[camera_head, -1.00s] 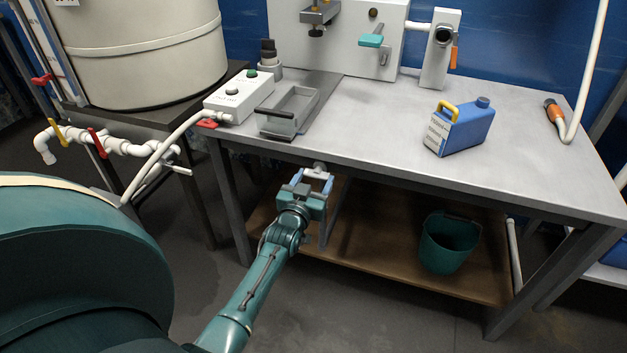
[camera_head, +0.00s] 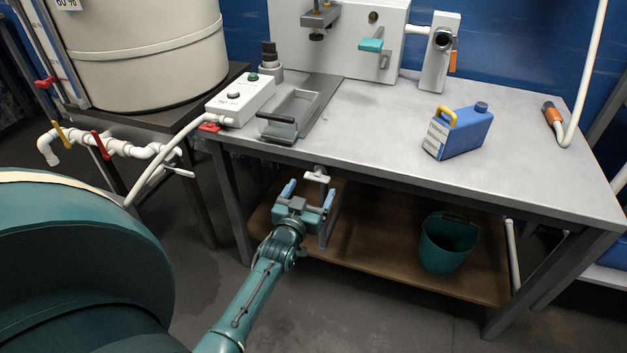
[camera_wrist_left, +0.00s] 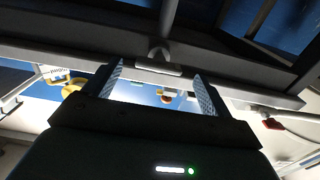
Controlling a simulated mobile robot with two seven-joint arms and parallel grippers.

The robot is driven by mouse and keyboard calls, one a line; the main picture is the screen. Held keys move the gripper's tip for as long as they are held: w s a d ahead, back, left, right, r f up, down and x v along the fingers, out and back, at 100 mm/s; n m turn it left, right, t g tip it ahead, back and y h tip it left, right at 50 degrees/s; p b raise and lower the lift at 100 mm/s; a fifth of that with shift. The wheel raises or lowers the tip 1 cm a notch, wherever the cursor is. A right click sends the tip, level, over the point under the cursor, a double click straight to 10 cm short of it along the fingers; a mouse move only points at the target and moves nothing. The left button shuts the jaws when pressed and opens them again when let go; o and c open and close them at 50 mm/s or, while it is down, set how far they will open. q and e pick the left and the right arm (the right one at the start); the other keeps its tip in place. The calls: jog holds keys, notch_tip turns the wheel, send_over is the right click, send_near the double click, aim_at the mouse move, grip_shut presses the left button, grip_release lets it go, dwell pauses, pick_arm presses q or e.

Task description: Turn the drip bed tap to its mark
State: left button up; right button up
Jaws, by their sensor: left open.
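A small white T-shaped tap handle (camera_head: 317,177) sits under the front edge of the bench, and its crossbar lies roughly level. I take it for the drip bed tap; no mark on it can be made out. It also shows in the left wrist view, where the handle (camera_wrist_left: 158,68) is just beyond the fingertips and between their lines. My left gripper (camera_head: 308,194) is open and empty, a little below and in front of the handle, apart from it. My right gripper is out of view.
The bench top (camera_head: 370,130) above carries a grey tray (camera_head: 292,117), a white switch box (camera_head: 240,98) and a blue canister (camera_head: 460,131). A green bucket (camera_head: 447,245) stands on the lower shelf. White pipes with yellow and red handles (camera_head: 101,145) run at left.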

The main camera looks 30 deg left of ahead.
pick_arm(q)
jog(key=p+v, duration=0.4)
jog(key=v, duration=0.6)
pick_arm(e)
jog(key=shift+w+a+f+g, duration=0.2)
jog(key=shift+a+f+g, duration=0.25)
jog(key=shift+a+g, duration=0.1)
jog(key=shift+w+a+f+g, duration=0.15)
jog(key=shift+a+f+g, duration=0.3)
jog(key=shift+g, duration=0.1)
